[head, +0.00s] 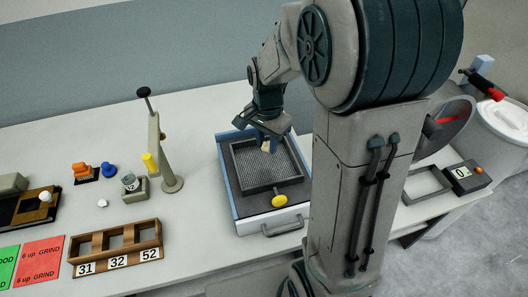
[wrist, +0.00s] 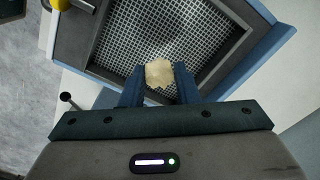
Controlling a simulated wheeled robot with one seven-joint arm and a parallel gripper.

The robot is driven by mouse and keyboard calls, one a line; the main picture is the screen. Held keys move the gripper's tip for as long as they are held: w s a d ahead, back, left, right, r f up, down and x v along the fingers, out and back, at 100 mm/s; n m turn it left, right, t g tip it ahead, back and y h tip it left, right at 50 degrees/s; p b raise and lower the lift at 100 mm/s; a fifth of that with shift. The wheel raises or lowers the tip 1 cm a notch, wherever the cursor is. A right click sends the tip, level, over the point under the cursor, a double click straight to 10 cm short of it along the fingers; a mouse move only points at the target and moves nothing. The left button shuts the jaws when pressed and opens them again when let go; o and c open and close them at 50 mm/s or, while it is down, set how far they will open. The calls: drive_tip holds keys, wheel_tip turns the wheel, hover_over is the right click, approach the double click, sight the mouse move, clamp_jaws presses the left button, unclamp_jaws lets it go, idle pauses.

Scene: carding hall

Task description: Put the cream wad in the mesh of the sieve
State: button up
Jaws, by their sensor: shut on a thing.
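The sieve (head: 238,172) is a dark square frame with a pale wire mesh (head: 268,172), set in a blue-sided box on the table. My gripper (head: 267,145) is over the far part of the mesh. In the wrist view my gripper (wrist: 159,88) is shut on the cream wad (wrist: 158,73), a small rough lump between the two blue fingers. The wad (head: 267,146) shows only in part in the head view. The mesh (wrist: 185,30) lies behind the wad in the wrist view. I cannot tell whether the wad touches the mesh.
A yellow knob (head: 279,201) and a handle (head: 283,228) are at the box's front. A small white lump (head: 102,203) lies on the table. A counter (head: 466,175) stands right.

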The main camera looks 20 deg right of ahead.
sight(265, 164)
drive_tip(key=shift+s+a+f, duration=0.3)
drive_tip(key=shift+a+f, duration=0.05)
drive_tip(key=shift+f, duration=0.15)
drive_tip(key=shift+f+p, duration=0.4)
drive_tip(key=shift+f, duration=1.4)
drive_tip(key=shift+f, duration=0.2)
drive_tip(key=o, duration=0.9)
drive_tip(key=shift+o, duration=0.2)
drive_tip(key=shift+r, duration=0.1)
